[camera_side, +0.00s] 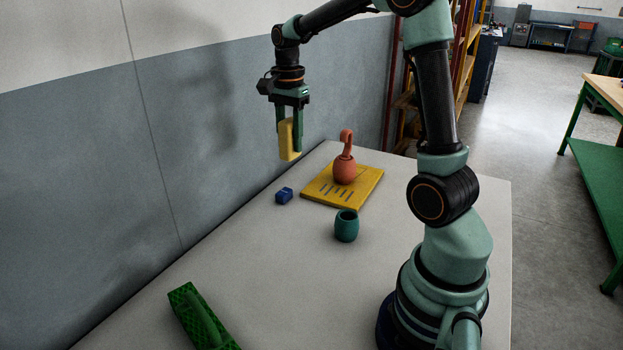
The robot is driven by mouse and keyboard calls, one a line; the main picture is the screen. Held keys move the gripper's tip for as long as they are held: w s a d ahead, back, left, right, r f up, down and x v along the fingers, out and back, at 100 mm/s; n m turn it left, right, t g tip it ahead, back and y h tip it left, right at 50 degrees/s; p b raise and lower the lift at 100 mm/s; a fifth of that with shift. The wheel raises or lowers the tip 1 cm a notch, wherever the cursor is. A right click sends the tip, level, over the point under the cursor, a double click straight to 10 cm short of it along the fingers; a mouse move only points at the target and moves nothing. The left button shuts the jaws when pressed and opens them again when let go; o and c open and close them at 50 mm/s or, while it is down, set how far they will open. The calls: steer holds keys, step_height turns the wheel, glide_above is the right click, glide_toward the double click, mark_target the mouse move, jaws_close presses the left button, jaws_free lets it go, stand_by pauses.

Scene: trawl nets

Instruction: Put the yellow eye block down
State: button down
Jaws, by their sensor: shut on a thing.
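The yellow eye block (287,143) is held upright between the green fingers of my gripper (290,128). My gripper points down and is shut on the block. The block hangs in the air above the far left part of the table, clear of the surface. No eye or hole in the block can be made out from this side.
A yellow board (366,186) with dark lines lies on the grey table (270,265), bearing a salmon-red pot-like thing with a hook (344,168). A small blue block (284,195), a teal cup (346,226) and a green patterned piece (200,318) stand apart. The wall borders the left edge.

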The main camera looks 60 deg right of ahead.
steer(key=s+a+n, duration=0.1)
steer(key=s+a, duration=0.2)
steer(key=a, duration=0.5)
steer(key=s+a, duration=0.3)
steer(key=a, duration=0.5)
step_height(320, 180, down, 15)
steer(key=shift+d+r, duration=0.1)
steer(key=shift+f, duration=2.2)
steer(key=shift+f, duration=0.15)
steer(key=shift+c, duration=2.4)
jaws_free()
